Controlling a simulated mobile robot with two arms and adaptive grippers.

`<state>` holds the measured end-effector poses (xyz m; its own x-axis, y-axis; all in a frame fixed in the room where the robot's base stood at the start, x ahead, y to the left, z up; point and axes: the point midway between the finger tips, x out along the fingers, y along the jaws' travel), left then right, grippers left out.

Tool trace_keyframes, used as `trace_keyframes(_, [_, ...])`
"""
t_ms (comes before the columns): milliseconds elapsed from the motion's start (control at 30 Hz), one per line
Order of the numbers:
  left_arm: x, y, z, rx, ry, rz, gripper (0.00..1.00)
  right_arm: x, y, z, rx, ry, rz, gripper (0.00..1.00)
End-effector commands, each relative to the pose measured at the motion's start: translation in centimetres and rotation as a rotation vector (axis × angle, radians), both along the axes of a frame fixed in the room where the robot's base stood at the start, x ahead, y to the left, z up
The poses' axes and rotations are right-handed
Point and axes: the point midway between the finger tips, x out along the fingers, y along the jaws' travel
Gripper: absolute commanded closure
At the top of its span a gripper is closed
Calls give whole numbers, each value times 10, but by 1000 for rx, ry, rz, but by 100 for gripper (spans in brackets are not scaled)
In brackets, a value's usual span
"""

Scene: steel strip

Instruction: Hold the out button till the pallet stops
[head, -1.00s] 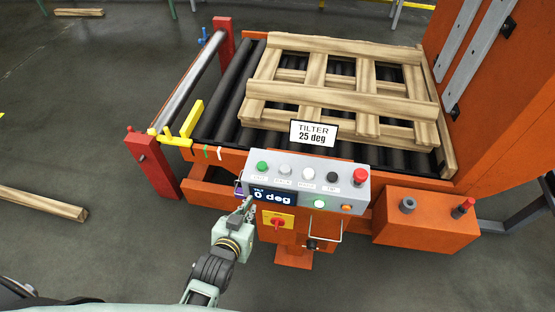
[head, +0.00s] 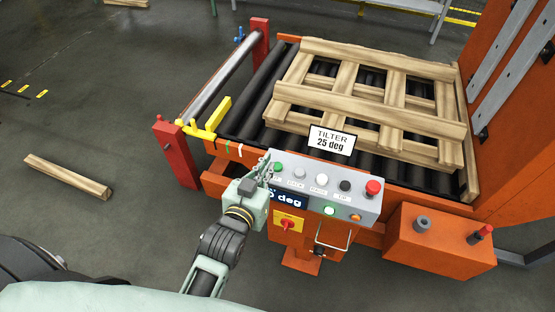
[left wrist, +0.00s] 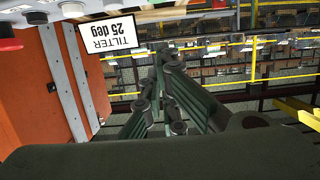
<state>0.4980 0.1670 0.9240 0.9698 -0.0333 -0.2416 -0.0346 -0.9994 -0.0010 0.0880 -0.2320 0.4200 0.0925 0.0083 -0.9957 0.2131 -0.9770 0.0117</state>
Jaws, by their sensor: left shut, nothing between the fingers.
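The grey button panel (head: 330,200) carries a row of buttons: a green one (head: 278,167) at the left end, pale ones, a black one and a red mushroom button (head: 373,187). Their small labels are too blurred to read. My left gripper (head: 264,163) is shut and empty, its tips at the panel's left end close beside the green button; I cannot tell whether they touch it. Its fingers show in the left wrist view (left wrist: 165,90). The wooden pallet (head: 370,95) lies on the black rollers (head: 252,100). My right gripper is not in view.
A sign (head: 332,140) reading "TILTER 25 deg" stands behind the panel. The display (head: 288,200) is partly covered by my gripper. A yellow stop (head: 212,120) and red posts (head: 176,150) stand at the rollers' left end. A wooden beam (head: 68,177) lies on open floor.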

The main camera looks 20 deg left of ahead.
Motion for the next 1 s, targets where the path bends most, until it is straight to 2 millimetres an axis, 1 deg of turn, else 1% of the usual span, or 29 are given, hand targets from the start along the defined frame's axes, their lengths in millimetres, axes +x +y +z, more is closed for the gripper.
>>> trace_keyframes(33, [10,0,1,0,-2,0,100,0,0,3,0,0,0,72])
trace_keyframes(300, [64,-2,-13,0,-1,0,100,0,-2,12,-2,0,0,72])
trace_keyframes(433, [87,-3,-20,-1,-1,0,100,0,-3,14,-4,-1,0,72])
trace_keyframes(500, [82,-3,-36,-1,6,0,100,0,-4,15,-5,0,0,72])
trace_keyframes(600, [82,-2,-48,-1,3,1,100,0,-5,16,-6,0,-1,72])
trace_keyframes(700, [82,-2,-55,0,1,1,100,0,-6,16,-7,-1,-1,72])
trace_keyframes(833, [82,-3,-60,-1,0,0,100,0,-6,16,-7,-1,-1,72])
trace_keyframes(1000, [82,-3,-60,-1,0,0,100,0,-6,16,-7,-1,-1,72])
